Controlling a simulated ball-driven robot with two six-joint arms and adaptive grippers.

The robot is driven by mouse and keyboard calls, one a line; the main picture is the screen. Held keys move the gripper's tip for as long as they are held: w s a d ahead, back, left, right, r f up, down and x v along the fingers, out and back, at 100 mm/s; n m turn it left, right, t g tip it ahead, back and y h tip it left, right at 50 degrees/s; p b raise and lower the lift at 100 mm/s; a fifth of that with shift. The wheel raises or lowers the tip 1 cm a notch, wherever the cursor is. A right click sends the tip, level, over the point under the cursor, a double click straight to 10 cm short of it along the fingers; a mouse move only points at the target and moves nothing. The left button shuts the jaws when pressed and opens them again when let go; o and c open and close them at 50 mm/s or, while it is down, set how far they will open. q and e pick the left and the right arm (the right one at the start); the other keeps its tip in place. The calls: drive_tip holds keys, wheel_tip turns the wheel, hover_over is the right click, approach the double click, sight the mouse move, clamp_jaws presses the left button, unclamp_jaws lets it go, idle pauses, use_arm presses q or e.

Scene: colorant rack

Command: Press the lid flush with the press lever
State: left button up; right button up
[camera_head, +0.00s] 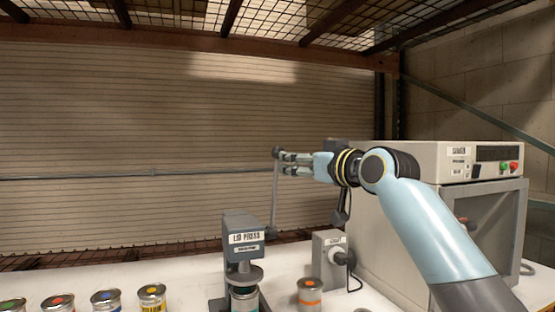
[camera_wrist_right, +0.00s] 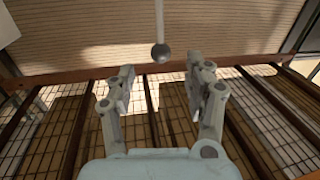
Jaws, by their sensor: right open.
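The grey lid press (camera_head: 243,257) stands on the white bench, with a can (camera_head: 244,299) under its round press plate (camera_head: 244,275). Whether the can's lid sits flush is hidden by the plate. The press lever (camera_head: 274,195) rises nearly upright from the press's right side and ends in a dark ball knob (camera_head: 277,152). My right gripper (camera_head: 284,163) is open and level, its fingertips at the knob. In the right wrist view the fingers (camera_wrist_right: 160,70) are spread, and the knob (camera_wrist_right: 160,53) appears centred just beyond the tips. My left gripper is out of view.
Several paint cans with coloured lids stand at the front left, such as the yellow one (camera_head: 152,297). An orange-marked can (camera_head: 310,294) stands right of the press, before a small grey box (camera_head: 329,252). A large beige cabinet (camera_head: 385,235) fills the right.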

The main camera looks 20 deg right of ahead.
sight(278, 160)
drive_tip(key=p+x, duration=0.2)
drive_tip(key=x, duration=0.7)
drive_tip(key=shift+w+a+f, duration=0.15)
drive_tip(key=shift+w, duration=0.3)
drive_tip(key=c, duration=1.1)
